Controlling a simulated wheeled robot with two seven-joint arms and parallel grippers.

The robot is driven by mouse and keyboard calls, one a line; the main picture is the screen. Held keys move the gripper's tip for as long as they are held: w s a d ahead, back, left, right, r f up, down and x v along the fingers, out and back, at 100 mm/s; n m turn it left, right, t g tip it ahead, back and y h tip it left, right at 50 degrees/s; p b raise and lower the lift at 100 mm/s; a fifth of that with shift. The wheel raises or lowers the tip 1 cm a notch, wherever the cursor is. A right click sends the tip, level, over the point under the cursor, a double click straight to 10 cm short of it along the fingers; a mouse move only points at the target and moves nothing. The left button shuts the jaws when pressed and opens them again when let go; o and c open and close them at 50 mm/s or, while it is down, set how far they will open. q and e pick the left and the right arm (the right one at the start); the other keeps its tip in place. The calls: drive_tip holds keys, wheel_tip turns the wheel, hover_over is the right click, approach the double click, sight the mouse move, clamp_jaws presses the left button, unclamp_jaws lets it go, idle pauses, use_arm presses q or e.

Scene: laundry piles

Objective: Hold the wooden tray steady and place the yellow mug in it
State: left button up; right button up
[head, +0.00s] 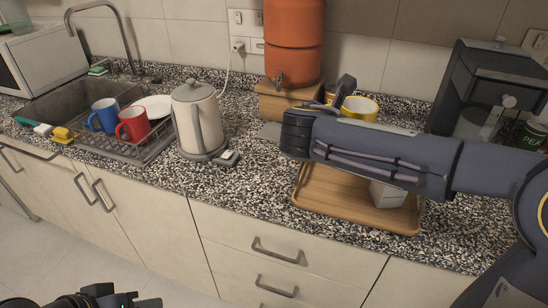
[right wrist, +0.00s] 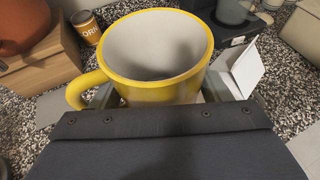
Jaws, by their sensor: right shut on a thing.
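The yellow mug (head: 360,108) is at the back of the counter, partly hidden behind my right arm. In the right wrist view the mug (right wrist: 158,50) is upright and looks empty, with its handle to the left. My right gripper (right wrist: 160,95) is shut on it; the fingers are mostly hidden. The wooden tray (head: 340,208) lies on the counter under my right forearm, its far part covered by the arm. A white box-like item (head: 388,194) stands in it. My left gripper (head: 130,300) is at the bottom left, low in front of the cabinets, well away from the tray and cut by the frame edge.
A kettle (head: 198,118) stands left of the tray. A rack (head: 145,150) holds a blue mug (head: 104,115) and a red mug (head: 132,124). An orange dispenser (head: 294,45) on a wooden stand and a coffee machine (head: 490,85) are behind.

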use_arm(q)
drive_tip(key=w+d+r+m+g+h, duration=0.1)
drive_tip(key=w+d+m+h, duration=0.2)
drive_tip(key=w+d+m, duration=0.2)
drive_tip(key=w+d+r+m+g+h, duration=0.1)
drive_tip(key=w+d+m, duration=0.5)
drive_tip(key=w, duration=0.6)
drive_tip(key=w+d+r+m+g+h, duration=0.1)
drive_tip(key=w+d+r+m+h, duration=0.2)
drive_tip(key=w, duration=0.6)
drive_tip(key=shift+w+d+m+g+h, duration=0.15)
drive_tip(key=shift+d+m+g+h, duration=0.15)
drive_tip(key=shift+d+m+h, duration=1.15)
drive_tip(key=shift+w+d+f+m+y, duration=0.1)
drive_tip(key=shift+w+d+m+y, duration=0.1)
drive_tip(key=shift+d, duration=0.3)
drive_tip(key=shift+w+d+f+m+y, duration=0.1)
drive_tip(key=shift+d+m, duration=0.05)
drive_tip(key=shift+d, duration=0.3)
drive_tip(key=x, duration=1.1)
drive_tip(key=shift+c, duration=0.3)
clamp_jaws()
